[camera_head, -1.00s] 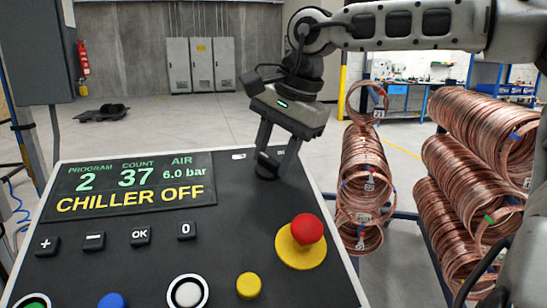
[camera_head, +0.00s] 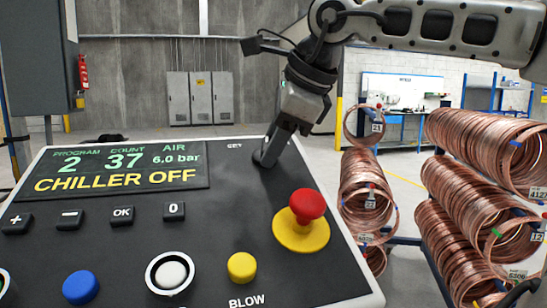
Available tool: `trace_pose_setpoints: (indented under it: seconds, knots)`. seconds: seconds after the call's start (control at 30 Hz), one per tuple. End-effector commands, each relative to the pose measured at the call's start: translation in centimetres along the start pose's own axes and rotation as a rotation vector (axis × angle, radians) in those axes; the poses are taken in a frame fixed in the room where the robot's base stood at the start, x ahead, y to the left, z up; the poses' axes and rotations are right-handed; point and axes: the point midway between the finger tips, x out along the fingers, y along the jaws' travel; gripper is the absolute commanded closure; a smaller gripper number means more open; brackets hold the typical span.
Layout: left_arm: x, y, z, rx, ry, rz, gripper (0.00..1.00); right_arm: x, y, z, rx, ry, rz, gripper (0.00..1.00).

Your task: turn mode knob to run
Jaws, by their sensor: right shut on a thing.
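The black control panel (camera_head: 95,250) fills the lower left of the head view. Its display (camera_head: 120,170) reads program 2, count 37, air 6.0 bar and "CHILLER OFF". My right gripper (camera_head: 264,158) reaches down to the panel's far right part, beside a small white label that seems to read "SET". It is shut on a dark knob there, which the fingers mostly hide. The knob's pointer direction cannot be made out. My left gripper is not in view.
A red mushroom button (camera_head: 307,205) on a yellow base stands near the panel's right edge. A yellow button (camera_head: 242,267), a white button (camera_head: 171,274) and a blue button (camera_head: 81,287) line the front. Copper coils (camera_head: 480,190) hang on racks to the right.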

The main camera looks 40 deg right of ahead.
Motion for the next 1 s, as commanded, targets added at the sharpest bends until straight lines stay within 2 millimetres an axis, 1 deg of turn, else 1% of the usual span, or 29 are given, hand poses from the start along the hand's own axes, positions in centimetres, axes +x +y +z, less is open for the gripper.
trace_pose_setpoints:
  seconds: [0.03, 0.3, 0.5, 0.7, 1.0]
  knots:
    - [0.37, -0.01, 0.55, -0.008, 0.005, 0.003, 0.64, 0.29, 0.18, -0.15, 0.039, 0.000, -0.020, 0.85]
    - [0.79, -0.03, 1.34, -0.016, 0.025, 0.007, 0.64, 0.22, 0.38, -0.08, 0.262, 0.000, -0.088, 0.85]
    - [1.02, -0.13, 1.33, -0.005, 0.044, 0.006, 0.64, 0.14, 0.48, 0.02, 0.384, 0.000, -0.125, 0.85]
    - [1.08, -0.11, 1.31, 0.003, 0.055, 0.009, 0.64, 0.04, 0.49, 0.10, 0.461, -0.001, -0.148, 0.85]
    - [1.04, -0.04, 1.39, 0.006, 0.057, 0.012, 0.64, -0.07, 0.47, 0.17, 0.500, 0.000, -0.160, 0.85]
